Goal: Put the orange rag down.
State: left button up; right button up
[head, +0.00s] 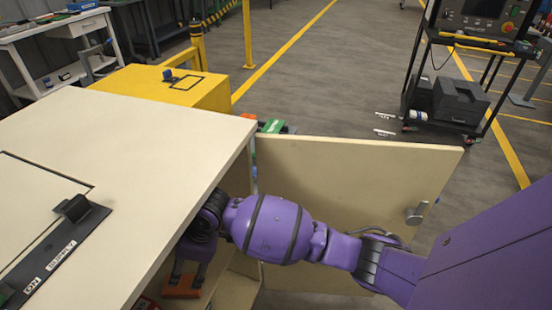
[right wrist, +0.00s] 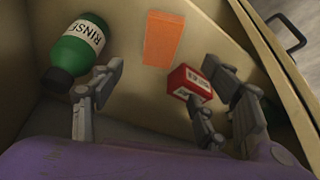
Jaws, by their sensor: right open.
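The orange rag (right wrist: 163,38) shows in the right wrist view as a flat rectangle lying inside the cabinet, beyond my fingertips. My right gripper (right wrist: 158,82) is open, its fingers spread wide with the rag apart from them. In the head view my right arm reaches in through the cabinet's open front, and an orange piece (head: 183,288) shows low beside the hand; I cannot tell if it is the rag. My left gripper is in neither view.
Inside the cabinet (head: 120,150), a green RINSE bottle (right wrist: 78,50) lies left of my fingers and a red box (right wrist: 189,80) is close by the right finger. The open cabinet door (head: 350,175) stands beyond my arm.

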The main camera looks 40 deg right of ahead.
jog(key=s+d+f+m+t, duration=0.1)
jog(key=s+f+m, duration=0.2)
jog(key=s+f, duration=0.5)
jog(key=s+d+f+m+t, duration=0.15)
jog(key=s+f, duration=0.35)
jog(key=s, duration=0.5)
jog(key=s+d+m+h, duration=0.1)
jog(key=s+d+m, duration=0.1)
jog(key=s+d, duration=0.2)
jog(key=s+d+m+t+h, duration=0.1)
jog(key=s+d, duration=0.3)
jog(key=s, duration=0.6)
jog(key=s+d+m+t+h, duration=0.1)
jog(key=s+d+m, duration=0.2)
jog(key=s+d, duration=0.2)
jog(key=s, duration=0.3)
jog(key=shift+r+m+h, duration=0.2)
jog(key=shift+m+h, duration=0.15)
jog(key=shift+h, duration=0.05)
jog(key=shift+s, duration=0.15)
